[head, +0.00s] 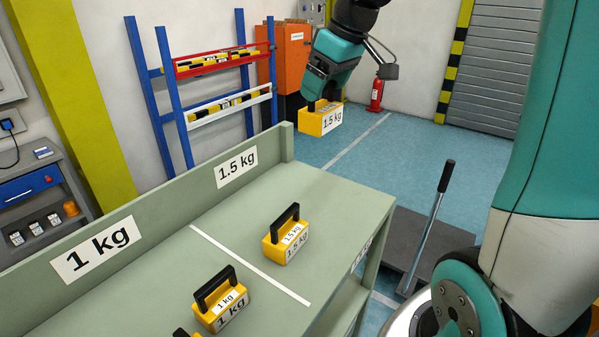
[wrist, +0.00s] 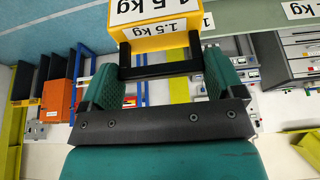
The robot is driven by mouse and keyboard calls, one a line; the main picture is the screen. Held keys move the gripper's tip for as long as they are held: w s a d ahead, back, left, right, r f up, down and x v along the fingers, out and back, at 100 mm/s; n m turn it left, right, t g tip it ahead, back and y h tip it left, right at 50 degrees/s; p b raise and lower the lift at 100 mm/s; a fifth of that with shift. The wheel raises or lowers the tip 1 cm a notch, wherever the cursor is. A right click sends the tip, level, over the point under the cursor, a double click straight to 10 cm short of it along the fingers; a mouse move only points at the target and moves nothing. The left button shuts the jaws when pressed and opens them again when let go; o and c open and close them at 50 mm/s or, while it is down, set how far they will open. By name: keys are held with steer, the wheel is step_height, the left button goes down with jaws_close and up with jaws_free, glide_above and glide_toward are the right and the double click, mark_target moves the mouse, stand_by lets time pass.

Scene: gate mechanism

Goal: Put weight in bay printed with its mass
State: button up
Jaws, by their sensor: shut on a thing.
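My gripper (head: 322,103) is shut on the black handle of a yellow weight (head: 321,121) printed 1.5 kg. It holds this weight in the air, behind and above the far right part of the bench. The held weight (wrist: 156,38) also shows in the wrist view between the teal fingers. The green bench (head: 345,200) has a white line dividing two bays, with a 1.5 kg sign (head: 237,166) and a 1 kg sign (head: 97,248) on its back board. Another 1.5 kg weight (head: 286,240) stands in the 1.5 kg bay. A 1 kg weight (head: 221,305) stands in the 1 kg bay.
Part of another yellow weight (head: 183,333) shows at the bottom edge. The bench's back board (head: 160,205) is a raised edge. A lever (head: 434,215) rises from a dark plate right of the bench. The bench top's right end is clear.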

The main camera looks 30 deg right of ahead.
step_height(320, 180, down, 20)
steer(key=shift+w+r+p, duration=0.1)
steer(key=shift+r+p, duration=0.05)
steer(key=shift+p, duration=0.55)
steer(key=shift+f, duration=0.2)
steer(key=o, duration=1.6)
steer(key=shift+a, duration=0.1)
steer(key=shift+o, duration=0.2)
steer(key=shift+r, duration=0.25)
steer(key=v, duration=1.2)
steer(key=s+a+n+g+y, duration=0.1)
steer(key=s+a, duration=0.2)
steer(key=a, duration=0.5)
steer(key=s+a+n+g+y, duration=0.1)
steer(key=s+a, duration=0.2)
steer(key=a, duration=0.4)
steer(key=s+a+n+g, duration=0.1)
steer(key=s+a+g, duration=0.1)
steer(key=s+a, duration=0.7)
steer(key=s+b, duration=0.1)
steer(key=s, duration=0.1)
steer(key=shift+s+a+y, duration=0.15)
steer(key=shift+s+y, duration=0.15)
steer(key=shift+s, duration=0.05)
